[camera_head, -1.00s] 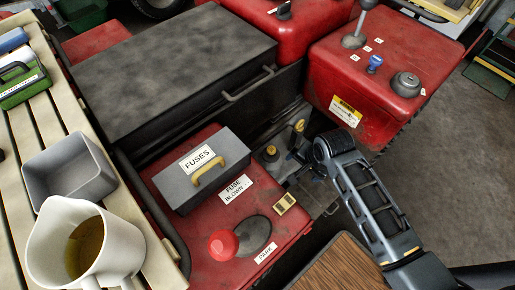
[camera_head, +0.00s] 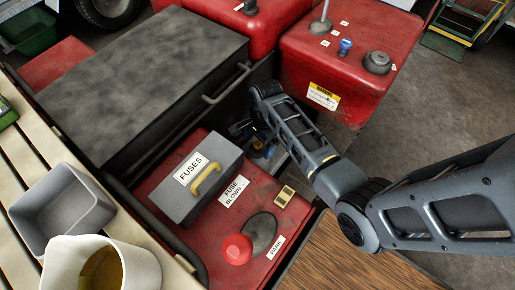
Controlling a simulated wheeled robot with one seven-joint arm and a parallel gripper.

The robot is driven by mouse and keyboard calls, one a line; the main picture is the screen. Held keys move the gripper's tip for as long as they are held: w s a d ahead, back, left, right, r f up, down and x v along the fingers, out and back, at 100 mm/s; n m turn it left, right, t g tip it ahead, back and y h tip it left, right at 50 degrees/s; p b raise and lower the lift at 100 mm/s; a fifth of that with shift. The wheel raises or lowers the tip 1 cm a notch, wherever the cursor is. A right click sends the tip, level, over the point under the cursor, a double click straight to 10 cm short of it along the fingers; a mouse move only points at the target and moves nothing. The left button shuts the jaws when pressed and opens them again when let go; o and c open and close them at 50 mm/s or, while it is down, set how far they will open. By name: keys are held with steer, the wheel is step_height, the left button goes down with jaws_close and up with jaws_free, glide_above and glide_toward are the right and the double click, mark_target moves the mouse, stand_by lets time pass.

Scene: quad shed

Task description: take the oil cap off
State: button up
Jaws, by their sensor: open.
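The oil cap (camera_head: 257,146) appears as a small yellowish and dark round part in the recess between the fuse box and the red tank at the right. Most of it is hidden behind my arm and gripper. My gripper (camera_head: 247,135) is open, close above or beside the cap; I cannot tell whether the fingers touch it. My arm reaches in from the right, over the wooden board.
The grey fuse box (camera_head: 203,175) with a yellow handle stands just left of the recess. A red knob (camera_head: 236,249) is in front. The red tank (camera_head: 345,65) is behind right. A jug (camera_head: 100,270) with brown liquid and a grey bin (camera_head: 62,208) stand on the slatted bench.

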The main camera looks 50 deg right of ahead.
step_height(320, 180, down, 2)
steer(key=shift+a+f, duration=0.1)
steer(key=shift+a, duration=0.05)
steer(key=c, duration=1.1)
